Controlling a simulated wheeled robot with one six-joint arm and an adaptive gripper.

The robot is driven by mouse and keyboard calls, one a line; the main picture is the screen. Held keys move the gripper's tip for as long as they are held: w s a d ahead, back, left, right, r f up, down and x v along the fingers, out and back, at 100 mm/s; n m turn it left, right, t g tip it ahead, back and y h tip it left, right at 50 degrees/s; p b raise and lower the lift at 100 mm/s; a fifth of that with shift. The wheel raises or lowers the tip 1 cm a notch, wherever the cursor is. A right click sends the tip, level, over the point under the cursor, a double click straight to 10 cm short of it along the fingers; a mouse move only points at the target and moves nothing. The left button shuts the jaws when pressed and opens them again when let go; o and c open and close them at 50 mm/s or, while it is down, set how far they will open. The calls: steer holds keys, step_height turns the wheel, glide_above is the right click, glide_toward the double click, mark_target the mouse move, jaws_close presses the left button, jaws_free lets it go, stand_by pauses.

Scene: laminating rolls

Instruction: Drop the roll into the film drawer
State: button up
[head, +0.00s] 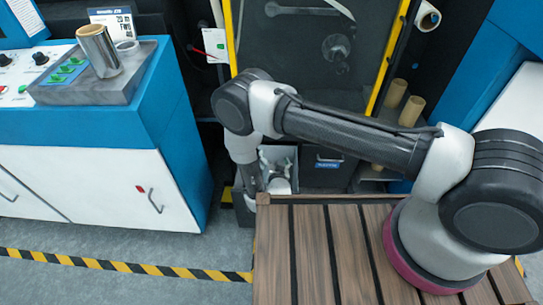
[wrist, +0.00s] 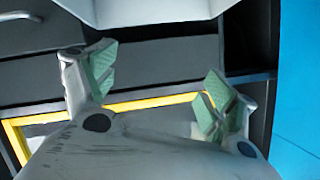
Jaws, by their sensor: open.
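A silvery film roll (head: 98,50) stands upright on the grey top of the control console at the far left. A dark drawer front (head: 322,170) with a small blue label sits low in the middle; I cannot read the label. Left of it is a light, open-topped bin or drawer (head: 291,155), partly hidden by my gripper. My gripper (head: 278,180) points down at this opening. In the wrist view, my gripper (wrist: 160,85) has its green-padded fingers spread apart, with no roll between them. I cannot see whether a roll lies inside the opening.
A slatted wooden deck (head: 330,250) lies in front, under my arm's base. A blue-and-white cabinet (head: 100,180) stands left. Brown tubes (head: 411,111) stand at the right behind my arm. Yellow-black tape (head: 120,266) marks the open grey floor.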

steer(key=v, duration=0.7)
steer(key=shift+w, duration=0.1)
